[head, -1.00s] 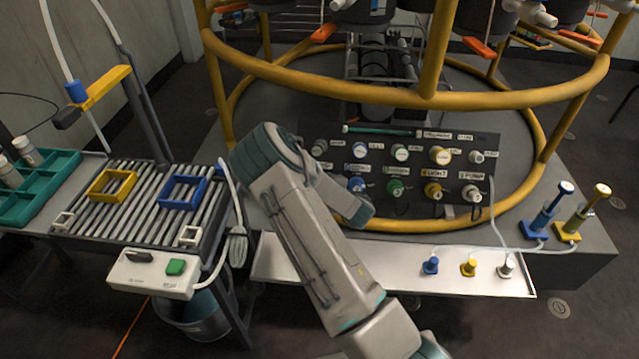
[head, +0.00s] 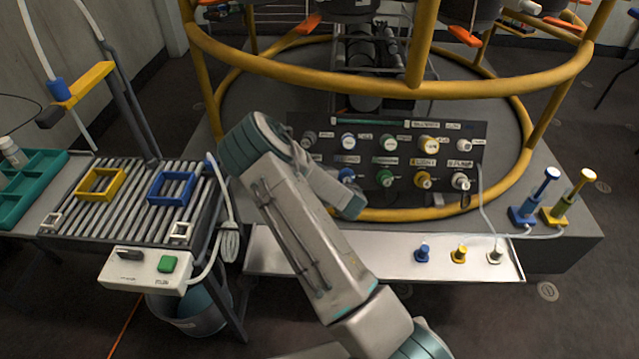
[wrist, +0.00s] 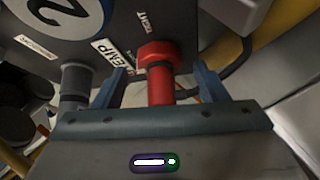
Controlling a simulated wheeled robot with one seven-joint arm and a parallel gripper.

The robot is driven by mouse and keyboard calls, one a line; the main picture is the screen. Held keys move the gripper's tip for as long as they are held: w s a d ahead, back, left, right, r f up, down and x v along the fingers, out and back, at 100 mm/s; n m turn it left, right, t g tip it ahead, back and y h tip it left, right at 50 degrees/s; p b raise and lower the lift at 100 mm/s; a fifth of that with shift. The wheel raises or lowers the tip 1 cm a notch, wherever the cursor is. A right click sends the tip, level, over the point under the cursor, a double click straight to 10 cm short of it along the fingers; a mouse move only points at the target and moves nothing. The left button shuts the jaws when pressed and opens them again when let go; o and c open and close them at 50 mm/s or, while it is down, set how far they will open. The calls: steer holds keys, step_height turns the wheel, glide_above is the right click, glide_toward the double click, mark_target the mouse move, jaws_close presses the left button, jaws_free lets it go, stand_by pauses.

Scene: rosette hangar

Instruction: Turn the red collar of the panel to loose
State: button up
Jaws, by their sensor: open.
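In the wrist view, a red collar (wrist: 159,62) with a wider, faceted head on a round red stem stands on a dark panel (wrist: 120,20). My gripper (wrist: 161,88) is open, with one blue-grey finger on each side of the red stem. Gaps show between the fingers and the red part, so it is not clamped. A label reading "TIGHT" (wrist: 146,23) is above the collar. In the head view my arm covers the collar and my gripper.
A grey fitting (wrist: 77,85) stands left of my gripper in the wrist view. In the head view, the labelled connector board (head: 455,135) is right of my arm, inside a yellow tube frame (head: 400,91). A roller table (head: 120,225) is at left.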

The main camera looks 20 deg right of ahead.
steer(key=p+v, duration=0.2)
steer(key=v, duration=1.1)
step_height(320, 180, up, 25)
steer(key=s+d+m+g+h+p, duration=0.25)
steer(key=m+g+h+p, duration=0.2)
steer(key=m+p, duration=0.8)
steer(key=s+a+r+m+g+p, duration=0.2)
steer(key=s+r+p, duration=0.4)
steer(key=s+r, duration=0.4)
steer(key=s+a+r+m+g+p, duration=0.1)
steer(key=s+a+r+g+p, duration=0.3)
steer(key=s+r, duration=0.7)
step_height(320, 180, up, 2)
steer(key=a+p, duration=0.1)
steer(key=p, duration=0.1)
steer(key=shift+a+r+m+p, duration=0.15)
steer(key=shift+a+m+p, duration=0.1)
steer(key=shift+m+p, duration=0.1)
steer(key=shift+s+y, duration=0.15)
steer(key=shift+y, duration=0.1)
